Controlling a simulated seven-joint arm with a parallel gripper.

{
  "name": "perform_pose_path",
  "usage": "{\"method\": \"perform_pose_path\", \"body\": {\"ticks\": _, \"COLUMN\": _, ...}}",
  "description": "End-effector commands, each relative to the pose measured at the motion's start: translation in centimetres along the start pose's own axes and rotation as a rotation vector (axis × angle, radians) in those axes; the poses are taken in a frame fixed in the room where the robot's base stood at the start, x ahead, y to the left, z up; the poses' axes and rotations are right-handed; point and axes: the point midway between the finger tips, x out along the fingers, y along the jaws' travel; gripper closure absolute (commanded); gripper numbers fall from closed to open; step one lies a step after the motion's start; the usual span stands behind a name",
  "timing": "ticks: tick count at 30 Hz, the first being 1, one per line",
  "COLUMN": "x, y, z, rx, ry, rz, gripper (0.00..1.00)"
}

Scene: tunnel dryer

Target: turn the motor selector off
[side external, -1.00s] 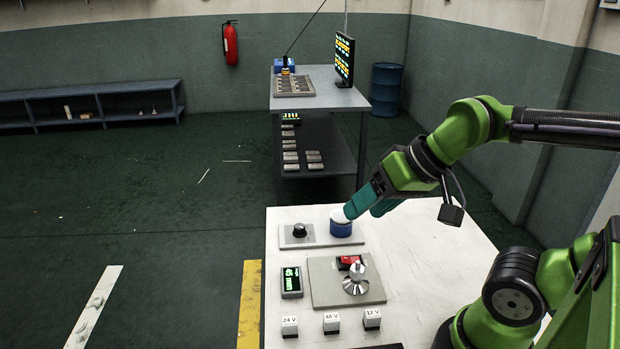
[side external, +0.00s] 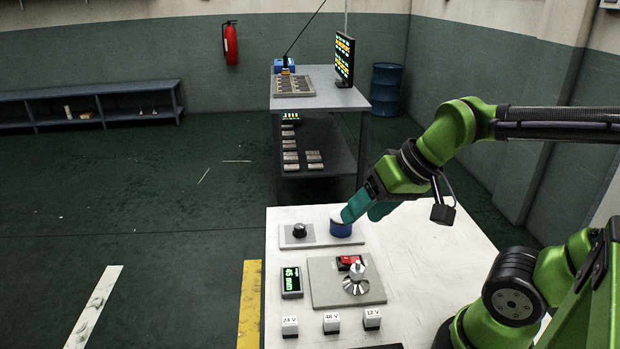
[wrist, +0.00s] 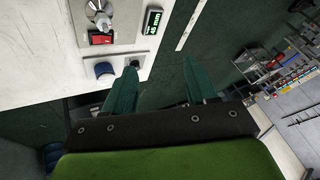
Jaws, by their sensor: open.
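A black rotary knob (side external: 299,230) sits on a small grey plate at the far left of the white table, and it also shows in the wrist view (wrist: 131,61). A red rocker switch (side external: 348,261) is on a larger beige plate nearer the front; it also shows in the wrist view (wrist: 102,39). No label shows which one is the motor selector. My gripper (side external: 362,214) is open, its teal fingers pointing down and left beside a blue, white-topped cylinder (side external: 341,229), to the right of the knob. In the wrist view the fingers (wrist: 160,66) are apart with nothing between them.
A metal fitting (side external: 356,283) stands on the beige plate. A green-lit display (side external: 291,282) is to its left. A second bench (side external: 330,98) with a screen (side external: 344,58) stands behind.

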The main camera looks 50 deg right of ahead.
Motion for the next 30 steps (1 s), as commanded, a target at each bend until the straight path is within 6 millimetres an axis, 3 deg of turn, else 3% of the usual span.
{"method": "perform_pose_path", "body": {"ticks": 11, "x": 6.7, "y": 1.3, "z": -10.7, "rx": 0.223, "ry": -0.211, "rz": 0.183, "gripper": 0.43}}
{"method": "perform_pose_path", "body": {"ticks": 21, "x": 15.2, "y": 5.3, "z": -19.4, "rx": 0.568, "ry": -0.316, "rz": 0.429, "gripper": 0.43}}
{"method": "perform_pose_path", "body": {"ticks": 24, "x": 16.2, "y": 5.9, "z": -21.2, "rx": 0.659, "ry": -0.307, "rz": 0.48, "gripper": 0.43}}
{"method": "perform_pose_path", "body": {"ticks": 27, "x": 15.5, "y": 5.5, "z": -22.5, "rx": 0.729, "ry": -0.283, "rz": 0.499, "gripper": 0.43}}
{"method": "perform_pose_path", "body": {"ticks": 30, "x": 15.1, "y": 5.3, "z": -22.3, "rx": 0.787, "ry": -0.285, "rz": 0.516, "gripper": 0.43}}
